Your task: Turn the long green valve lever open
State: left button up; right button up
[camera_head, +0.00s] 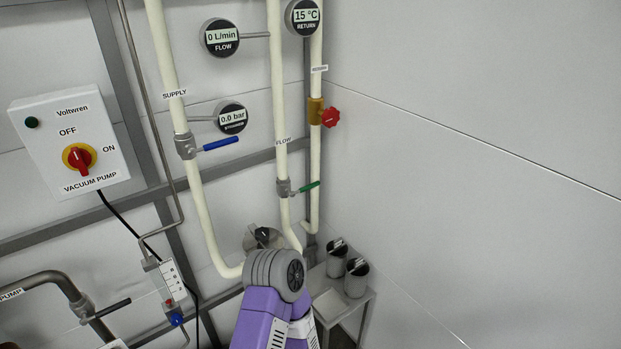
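The green valve lever (308,187) sits on a grey valve body (283,188) on the middle cream pipe (276,110), which is labelled FLOW. The lever points right and slightly up, across the line of the pipe. Nothing touches it. A purple and grey part of my own arm rises from the bottom edge, below the lever and apart from it. Neither gripper's fingers show.
A blue lever (221,143) is on the supply pipe (188,160) to the left. A red knob (330,117) is on the return pipe to the right. Metal canisters (357,279) stand on a small table (335,305) below right. The right wall is bare.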

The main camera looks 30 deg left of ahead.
aim_at(292, 193)
jog(key=u, duration=0.7)
jog(key=i, duration=0.8)
jog(key=u, duration=0.8)
